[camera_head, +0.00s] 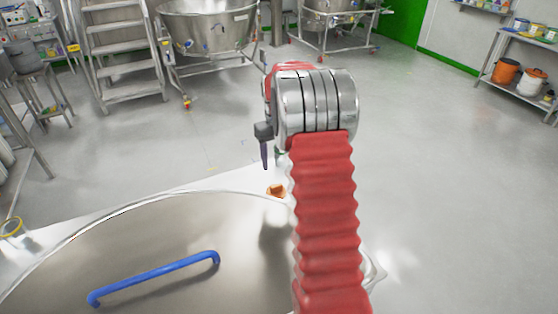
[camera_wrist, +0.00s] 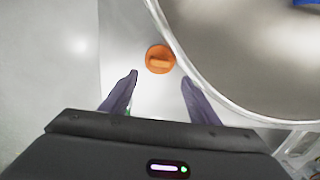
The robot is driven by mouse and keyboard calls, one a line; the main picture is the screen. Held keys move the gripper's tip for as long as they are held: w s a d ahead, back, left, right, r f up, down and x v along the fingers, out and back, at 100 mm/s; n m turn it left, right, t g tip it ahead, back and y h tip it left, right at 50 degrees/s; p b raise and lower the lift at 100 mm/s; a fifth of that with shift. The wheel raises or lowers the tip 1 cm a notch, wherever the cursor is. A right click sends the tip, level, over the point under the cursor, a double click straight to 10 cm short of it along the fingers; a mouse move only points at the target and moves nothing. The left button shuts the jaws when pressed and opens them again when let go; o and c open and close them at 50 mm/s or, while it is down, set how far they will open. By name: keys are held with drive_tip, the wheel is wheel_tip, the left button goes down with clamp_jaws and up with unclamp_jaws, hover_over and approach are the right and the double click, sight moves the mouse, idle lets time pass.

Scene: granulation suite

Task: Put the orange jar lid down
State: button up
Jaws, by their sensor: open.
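The orange jar lid (camera_wrist: 160,59) rests on a pale surface (camera_wrist: 120,45), beside the curved rim of a large steel vessel, in the wrist view. It is round with a raised bar across its top. In the head view the lid (camera_head: 276,191) shows small, partly hidden behind my red arm. My gripper (camera_wrist: 160,82) is open and empty, its two dark purple fingers apart. The lid lies just beyond the fingertips, not between them. In the head view only one finger of my gripper shows below the wrist.
The large steel lid (camera_head: 150,240) with a blue handle (camera_head: 155,278) fills the near left. Steps (camera_head: 120,55), steel bowls on stands (camera_head: 210,30) and a shelf with tubs (camera_head: 520,70) stand farther off. Open floor lies between.

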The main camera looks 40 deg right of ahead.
idle(0.3)
drive_tip(key=s+a+r+n+t, duration=0.1)
drive_tip(key=s+a+r, duration=0.4)
drive_tip(key=a+r, duration=0.35)
drive_tip(key=s+a+r+t, duration=0.2)
drive_tip(key=s+a+r, duration=0.4)
drive_tip(key=a, duration=0.4)
drive_tip(key=s+a+t, duration=0.1)
drive_tip(key=s+a, duration=0.4)
drive_tip(key=s, duration=0.3)
drive_tip(key=s+a+r+n+t, duration=0.1)
drive_tip(key=s+a, duration=0.5)
drive_tip(key=s, duration=0.2)
drive_tip(key=shift+s+a+r+t, duration=0.15)
drive_tip(key=shift+s+a+t, duration=0.1)
drive_tip(key=shift+s+t, duration=0.05)
drive_tip(key=shift+o, duration=0.6)
